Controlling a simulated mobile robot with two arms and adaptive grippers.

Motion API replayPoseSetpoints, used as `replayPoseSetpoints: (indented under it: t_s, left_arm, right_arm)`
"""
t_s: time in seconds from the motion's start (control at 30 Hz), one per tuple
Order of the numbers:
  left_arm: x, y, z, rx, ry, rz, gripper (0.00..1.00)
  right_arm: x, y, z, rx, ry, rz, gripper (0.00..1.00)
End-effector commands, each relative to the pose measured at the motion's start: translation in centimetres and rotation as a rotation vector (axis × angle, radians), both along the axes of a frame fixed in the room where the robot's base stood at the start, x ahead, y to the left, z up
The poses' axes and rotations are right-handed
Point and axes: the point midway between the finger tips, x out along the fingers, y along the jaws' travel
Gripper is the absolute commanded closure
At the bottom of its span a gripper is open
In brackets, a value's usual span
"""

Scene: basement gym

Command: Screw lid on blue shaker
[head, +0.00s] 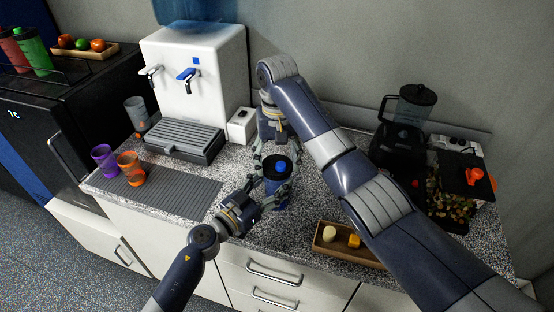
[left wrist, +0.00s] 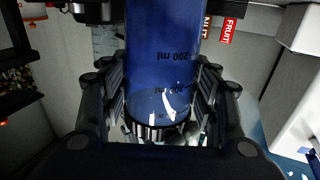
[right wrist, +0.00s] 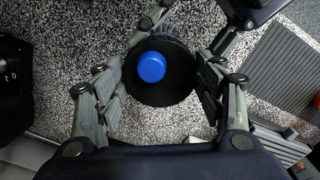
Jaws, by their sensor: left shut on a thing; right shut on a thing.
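The blue shaker (head: 275,198) stands upright on the speckled counter; its translucent blue body with millilitre marks fills the middle of the left wrist view (left wrist: 160,60). My left gripper (head: 270,193) is shut on the body from the front left. The black lid (head: 270,170) with a round blue cap sits level at the shaker's mouth. It also shows from above in the right wrist view (right wrist: 160,95). My right gripper (head: 277,158) comes from above and behind and is shut on the lid's sides. How far the lid's thread is engaged cannot be told.
A white water dispenser (head: 195,85) stands at the back left. Purple (head: 106,161) and orange (head: 131,168) cups stand on a ribbed mat (head: 180,192). A wooden tray (head: 340,252) lies at the front right, under my right arm. A blender (head: 405,115) stands at the back right.

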Motion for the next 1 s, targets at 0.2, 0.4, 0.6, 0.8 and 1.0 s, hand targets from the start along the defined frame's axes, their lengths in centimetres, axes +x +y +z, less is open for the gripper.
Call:
replayPoseSetpoints:
  t_s: [0.2, 0.4, 0.6, 0.8, 1.0]
  left_arm:
    - [-0.1, -0.1, -0.1, 0.002, 0.001, -0.003, 1.00]
    - [-0.1, -0.1, -0.1, 0.001, 0.002, -0.003, 1.00]
    - [-0.1, -0.1, -0.1, 0.001, 0.002, -0.002, 1.00]
    - [-0.1, -0.1, -0.1, 0.000, 0.001, -0.002, 1.00]
    - [-0.1, -0.1, -0.1, 0.000, 0.001, -0.002, 1.00]
  right_arm:
    - [0.1, 0.0, 0.2, 0.001, -0.004, -0.145, 0.53]
    - [0.1, 0.0, 0.1, 0.000, -0.004, -0.143, 0.13]
    - [0.1, 0.0, 0.1, 0.000, -0.002, -0.142, 0.13]
    - [0.1, 0.0, 0.5, 0.000, -0.003, -0.142, 0.13]
    - [0.2, -0.1, 3.4, -0.002, -0.010, -0.142, 0.13]
